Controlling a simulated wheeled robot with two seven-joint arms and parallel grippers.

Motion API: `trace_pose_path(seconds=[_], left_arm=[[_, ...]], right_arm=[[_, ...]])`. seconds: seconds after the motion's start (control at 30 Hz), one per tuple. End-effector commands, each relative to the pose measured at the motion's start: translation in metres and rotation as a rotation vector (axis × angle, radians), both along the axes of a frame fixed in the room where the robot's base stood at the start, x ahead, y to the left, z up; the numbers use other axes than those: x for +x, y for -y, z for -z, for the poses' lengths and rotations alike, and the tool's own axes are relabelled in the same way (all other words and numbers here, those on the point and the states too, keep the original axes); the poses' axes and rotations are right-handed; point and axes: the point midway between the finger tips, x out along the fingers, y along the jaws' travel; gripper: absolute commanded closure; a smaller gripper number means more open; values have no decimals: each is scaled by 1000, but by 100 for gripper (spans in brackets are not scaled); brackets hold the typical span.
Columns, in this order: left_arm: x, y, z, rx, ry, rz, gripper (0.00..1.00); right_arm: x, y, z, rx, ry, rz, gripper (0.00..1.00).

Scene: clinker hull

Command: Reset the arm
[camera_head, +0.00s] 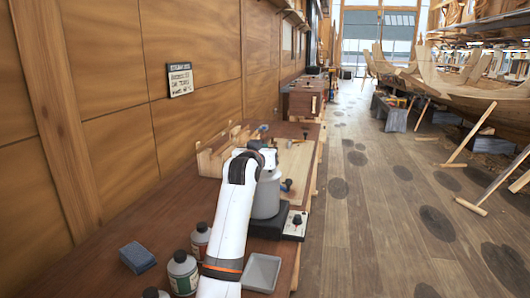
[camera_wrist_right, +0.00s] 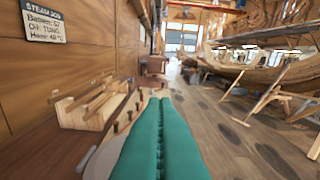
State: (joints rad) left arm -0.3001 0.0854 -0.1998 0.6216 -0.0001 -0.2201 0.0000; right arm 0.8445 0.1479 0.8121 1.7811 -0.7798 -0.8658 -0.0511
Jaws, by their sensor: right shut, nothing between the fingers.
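My white right arm (camera_head: 232,215) reaches forward over the workbench in the head view, its dark wrist end above a grey pot. The gripper itself is hidden behind the arm there. In the right wrist view, the two teal fingers of my right gripper (camera_wrist_right: 160,98) lie pressed together, empty, pointing forward along the bench. My left gripper is in neither view.
On the bench (camera_head: 100,275) are the grey pot (camera_head: 266,200) on a black heater (camera_head: 266,224), bottles (camera_head: 183,272), a blue sponge (camera_head: 137,257), a pale tray (camera_head: 262,273) and a wooden rack (camera_wrist_right: 90,108). The wall is left; open floor (camera_head: 400,230) is right.

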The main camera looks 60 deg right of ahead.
Motion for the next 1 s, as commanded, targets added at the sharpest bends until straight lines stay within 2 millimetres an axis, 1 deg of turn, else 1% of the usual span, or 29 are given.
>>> trace_pose_path(seconds=[0.03,0.2,0.3,0.4,0.53,0.77,0.87,0.9,0.93,1.0], left_arm=[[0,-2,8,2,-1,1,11],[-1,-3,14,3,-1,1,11],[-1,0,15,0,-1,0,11],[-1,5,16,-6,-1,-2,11],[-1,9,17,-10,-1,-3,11],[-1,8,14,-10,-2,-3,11],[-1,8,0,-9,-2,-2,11],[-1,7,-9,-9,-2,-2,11],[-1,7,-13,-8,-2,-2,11],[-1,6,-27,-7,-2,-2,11]], right_arm=[[-3,-14,7,2,0,-2,100],[-13,-48,3,2,0,-2,100],[-17,-62,2,2,-1,-2,100],[-19,-71,0,3,-2,-1,100],[-21,-75,-1,3,-2,-1,100],[-21,-76,-3,2,-3,-1,100],[-21,-76,-17,2,-1,-1,100],[-21,-75,-27,2,-1,-1,100],[-21,-75,-30,3,-2,-1,100],[-21,-75,-45,2,-3,-1,100]])
